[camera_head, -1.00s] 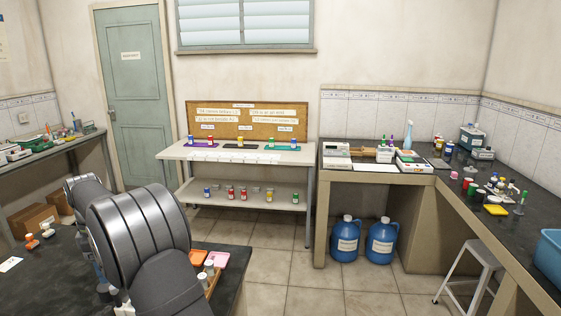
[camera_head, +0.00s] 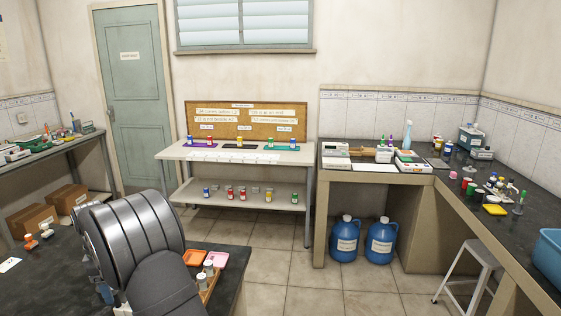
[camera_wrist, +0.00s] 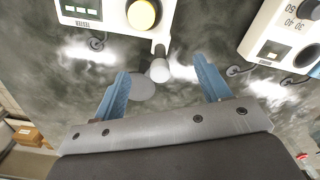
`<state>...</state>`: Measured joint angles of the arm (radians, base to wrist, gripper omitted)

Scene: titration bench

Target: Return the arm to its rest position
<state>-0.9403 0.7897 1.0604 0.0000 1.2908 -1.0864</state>
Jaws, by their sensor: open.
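My arm (camera_head: 140,240) shows at the lower left of the head view, folded in over the near dark bench; its gripper end is hidden there. In the wrist view my gripper (camera_wrist: 165,88) has its two blue fingers wide apart, with nothing held between them. Beyond the fingertips is a dark, marbled bench top (camera_wrist: 210,50). A white instrument with a yellow round top (camera_wrist: 143,14) stands there, and a white cylinder-like part lies between and beyond the fingers.
A second white device with dials (camera_wrist: 285,35) is at the upper right of the wrist view. A shelf table (camera_head: 235,155) and blue jugs (camera_head: 345,238) are farther back.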

